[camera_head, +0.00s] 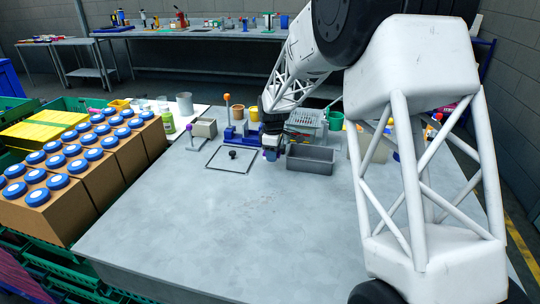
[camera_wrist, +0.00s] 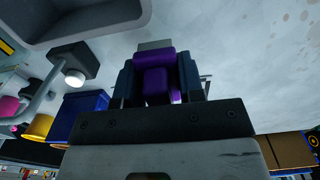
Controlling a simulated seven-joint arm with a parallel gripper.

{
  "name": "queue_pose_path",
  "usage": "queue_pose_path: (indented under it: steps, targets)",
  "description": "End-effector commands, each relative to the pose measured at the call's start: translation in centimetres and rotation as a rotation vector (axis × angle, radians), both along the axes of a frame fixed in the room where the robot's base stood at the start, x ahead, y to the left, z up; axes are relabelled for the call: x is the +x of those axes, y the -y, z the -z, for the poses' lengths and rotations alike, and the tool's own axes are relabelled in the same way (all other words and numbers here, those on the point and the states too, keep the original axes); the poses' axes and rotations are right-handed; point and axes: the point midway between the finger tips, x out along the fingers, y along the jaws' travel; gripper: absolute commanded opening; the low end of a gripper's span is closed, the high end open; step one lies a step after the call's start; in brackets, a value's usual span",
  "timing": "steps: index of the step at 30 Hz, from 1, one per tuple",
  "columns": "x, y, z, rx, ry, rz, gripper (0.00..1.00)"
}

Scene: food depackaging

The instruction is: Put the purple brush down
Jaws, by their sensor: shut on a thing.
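The purple brush (camera_wrist: 154,77) is between the two dark fingers of my gripper (camera_wrist: 156,80) in the wrist view, and the gripper is shut on it. A grey end of the brush shows past the fingertips. In the head view my gripper (camera_head: 271,150) hangs over the far part of the table, just left of the grey bin. The brush is too small there to make out clearly, and I cannot tell whether it touches the table.
The grey bin (camera_head: 310,167) stands right of my gripper, and a grey basket (camera_head: 305,119) behind it. Boxes of blue-lidded jars (camera_head: 108,166) line the left edge. The front of the table (camera_head: 215,240) is clear.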

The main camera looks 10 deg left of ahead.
Motion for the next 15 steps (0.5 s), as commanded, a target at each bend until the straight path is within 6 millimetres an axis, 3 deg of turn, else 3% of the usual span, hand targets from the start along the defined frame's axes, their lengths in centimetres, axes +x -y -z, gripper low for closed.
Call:
queue_pose_path:
  steps: [9,15]
  targets:
    - [3.3,-1.6,0.4,0.0,0.0,0.0,0.06]
    - [4.5,-2.1,0.5,0.0,0.0,0.0,0.06]
